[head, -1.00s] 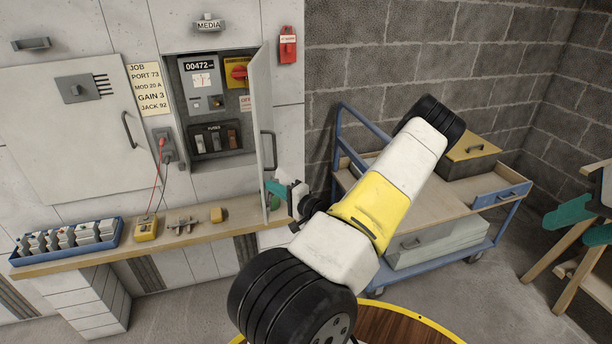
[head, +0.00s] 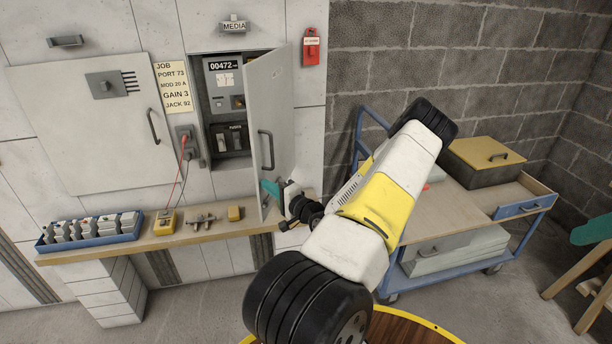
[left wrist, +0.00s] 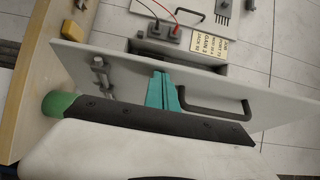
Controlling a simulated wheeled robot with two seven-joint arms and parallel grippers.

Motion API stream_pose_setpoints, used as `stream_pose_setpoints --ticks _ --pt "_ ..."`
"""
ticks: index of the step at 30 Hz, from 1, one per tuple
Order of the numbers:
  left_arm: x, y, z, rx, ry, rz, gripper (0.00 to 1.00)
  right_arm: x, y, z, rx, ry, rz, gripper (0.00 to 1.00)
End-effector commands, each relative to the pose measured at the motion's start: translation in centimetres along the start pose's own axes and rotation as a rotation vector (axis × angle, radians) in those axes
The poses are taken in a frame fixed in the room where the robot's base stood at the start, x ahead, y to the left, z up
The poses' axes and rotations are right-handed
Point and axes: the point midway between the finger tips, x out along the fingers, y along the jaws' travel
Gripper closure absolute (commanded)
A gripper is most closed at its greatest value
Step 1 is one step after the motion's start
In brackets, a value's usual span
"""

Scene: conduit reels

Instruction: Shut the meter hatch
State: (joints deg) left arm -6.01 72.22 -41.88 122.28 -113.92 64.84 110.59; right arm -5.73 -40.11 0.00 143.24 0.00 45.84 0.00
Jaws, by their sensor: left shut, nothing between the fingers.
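The meter hatch is a light grey door (head: 282,110) hinged on its right side, standing partly open in front of the meter recess (head: 222,90). Its outer face and dark bar handle (head: 266,150) show. My left gripper (head: 270,188) is shut and empty, its teal fingertips at the lower outer face of the door, below the handle. In the left wrist view the teal fingers (left wrist: 162,92) are together against or very close to the door panel (left wrist: 120,75), beside the handle (left wrist: 214,108); exact contact is hard to tell. My right gripper is out of view.
A wooden ledge (head: 215,226) below holds a blue tray (head: 92,240) of grey parts, a yellow meter (head: 165,222) with leads and a yellow block (head: 234,213). A blue cart (head: 450,215) with a yellow-lidded box (head: 485,155) stands right, partly behind my arm.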

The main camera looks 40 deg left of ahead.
Motion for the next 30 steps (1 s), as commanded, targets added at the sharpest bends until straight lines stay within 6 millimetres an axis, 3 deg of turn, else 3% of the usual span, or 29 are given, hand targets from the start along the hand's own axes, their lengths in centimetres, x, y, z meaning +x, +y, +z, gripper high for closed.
stream_pose_setpoints --ticks 7,22,30 --pt "0.3 0.0 0.2 0.000 -0.001 -0.001 1.00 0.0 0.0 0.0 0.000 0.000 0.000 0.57" --pt "5.7 0.0 2.5 -0.001 -0.002 -0.001 1.00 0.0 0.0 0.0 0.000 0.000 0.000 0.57" --pt "6.8 0.0 2.9 0.000 0.000 0.000 1.00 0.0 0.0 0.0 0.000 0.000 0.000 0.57"
